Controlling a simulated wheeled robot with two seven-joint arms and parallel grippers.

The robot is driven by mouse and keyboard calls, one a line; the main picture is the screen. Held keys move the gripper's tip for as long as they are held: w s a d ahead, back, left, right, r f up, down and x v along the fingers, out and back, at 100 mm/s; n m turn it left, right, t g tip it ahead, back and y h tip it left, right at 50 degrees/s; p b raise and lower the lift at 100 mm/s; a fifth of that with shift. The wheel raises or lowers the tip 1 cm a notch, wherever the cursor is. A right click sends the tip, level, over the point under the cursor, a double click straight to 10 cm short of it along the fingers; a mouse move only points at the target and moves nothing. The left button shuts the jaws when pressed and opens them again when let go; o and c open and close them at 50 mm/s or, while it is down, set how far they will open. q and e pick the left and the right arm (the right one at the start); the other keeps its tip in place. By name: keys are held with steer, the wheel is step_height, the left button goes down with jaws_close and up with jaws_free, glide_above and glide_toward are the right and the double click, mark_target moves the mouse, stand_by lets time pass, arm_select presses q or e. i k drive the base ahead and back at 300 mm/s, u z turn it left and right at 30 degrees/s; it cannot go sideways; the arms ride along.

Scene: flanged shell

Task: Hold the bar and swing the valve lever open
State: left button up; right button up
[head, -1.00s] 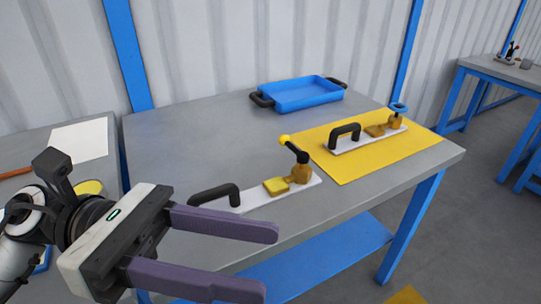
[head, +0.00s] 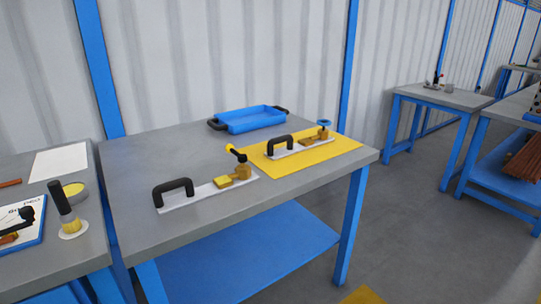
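A white bar (head: 205,193) lies near the front edge of the grey table. It has a black arch handle (head: 172,188) at its left end and a brass valve (head: 242,172) at its right end. The valve's black lever (head: 236,152) with a yellow tip slants up to the left. A second white bar (head: 300,147) lies on a yellow mat, with a black handle (head: 280,145) and a brass valve with a blue round top (head: 324,124). Neither of my grippers is in view.
A blue tray (head: 250,121) with black handles stands at the back of the grey table (head: 150,150). A side table at left holds a white sheet (head: 59,162), a black-handled tool (head: 64,204) and a board. Floor is open on the right.

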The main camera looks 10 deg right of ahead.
mark_target(234, 152)
steer(key=u, duration=1.55)
steer(key=k, duration=0.15)
steer(key=z, duration=2.6)
steer(key=i, duration=1)
steer(key=u, duration=0.55)
